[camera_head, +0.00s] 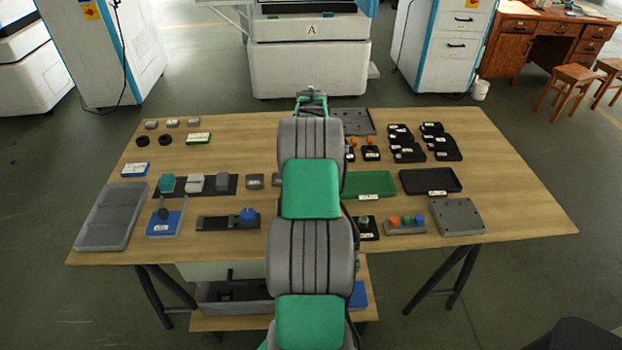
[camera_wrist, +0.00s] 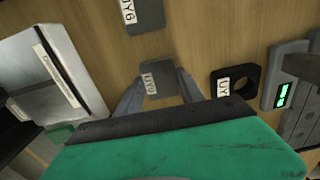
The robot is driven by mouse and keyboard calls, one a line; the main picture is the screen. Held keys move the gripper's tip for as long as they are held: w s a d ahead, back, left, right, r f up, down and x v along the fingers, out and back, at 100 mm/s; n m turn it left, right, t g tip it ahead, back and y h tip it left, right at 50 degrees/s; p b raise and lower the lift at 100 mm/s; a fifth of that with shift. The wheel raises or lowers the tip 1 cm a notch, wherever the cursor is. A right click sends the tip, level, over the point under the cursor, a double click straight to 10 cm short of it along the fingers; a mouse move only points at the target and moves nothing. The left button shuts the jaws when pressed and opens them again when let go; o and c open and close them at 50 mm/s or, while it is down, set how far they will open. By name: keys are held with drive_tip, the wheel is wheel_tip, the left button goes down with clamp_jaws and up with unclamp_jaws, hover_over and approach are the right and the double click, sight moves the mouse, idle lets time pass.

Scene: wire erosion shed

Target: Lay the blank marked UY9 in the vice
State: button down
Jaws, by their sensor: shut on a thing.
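In the wrist view my gripper (camera_wrist: 158,90) is shut on a small grey blank (camera_wrist: 158,80), one finger on each side. Its label starts with UY; the last character is blurred and may be a 9. I cannot tell whether it touches the table. Another grey blank marked UY6 (camera_wrist: 150,14) lies close by. In the head view my own arm hides my gripper and the held blank. A dark base with grey blocks and a teal block (camera_head: 195,183), left of my arm, looks like the vice, but I cannot be sure.
In the wrist view a black ring piece (camera_wrist: 246,80), a grey device with a green display (camera_wrist: 285,75) and a pale metal body (camera_wrist: 45,60) stand close. In the head view a grey tray (camera_head: 112,215), a green tray (camera_head: 370,184) and a black tray (camera_head: 430,181) crowd the table.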

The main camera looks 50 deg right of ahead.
drive_tip(key=shift+d+r, duration=0.1)
drive_tip(key=shift+r+p, duration=2.1)
drive_tip(key=shift+r, duration=1.35)
